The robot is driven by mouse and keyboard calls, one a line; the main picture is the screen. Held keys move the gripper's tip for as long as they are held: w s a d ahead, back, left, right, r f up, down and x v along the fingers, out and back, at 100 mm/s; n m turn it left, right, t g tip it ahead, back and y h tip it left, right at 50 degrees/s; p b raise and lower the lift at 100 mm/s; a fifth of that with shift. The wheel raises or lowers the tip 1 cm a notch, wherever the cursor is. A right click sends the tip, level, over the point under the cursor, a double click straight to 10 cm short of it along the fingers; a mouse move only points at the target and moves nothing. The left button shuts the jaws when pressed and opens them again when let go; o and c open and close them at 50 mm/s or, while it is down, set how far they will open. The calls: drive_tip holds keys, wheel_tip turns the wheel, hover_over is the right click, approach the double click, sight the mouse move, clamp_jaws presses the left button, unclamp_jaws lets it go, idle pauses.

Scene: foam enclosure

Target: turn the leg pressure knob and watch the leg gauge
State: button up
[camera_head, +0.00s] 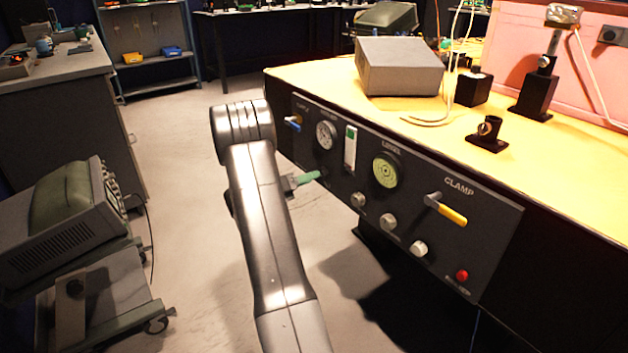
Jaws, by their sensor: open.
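The dark control panel (330,187) on the bench front carries a white-faced round gauge (326,135) at its upper left, which looks like the leg gauge. Its label and needle reading are too small to read. A small dark knob (325,171) shows faintly below that gauge, beside my gripper. I cannot tell for sure that it is the leg pressure knob. My gripper (309,178) is open, with a green finger pointing right at the panel below the gauge. My arm hides most of the gripper, and I cannot tell whether it touches the knob.
The panel also has a green level dial (387,172), three pale knobs (388,221), a yellow clamp lever (450,213), a blue-handled lever (292,124) and a red button (462,275). A grey machine on a cart (62,215) stands left. Floor between is clear.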

sight(323, 173)
drive_tip(key=shift+x, duration=1.25)
drive_tip(key=c, duration=1)
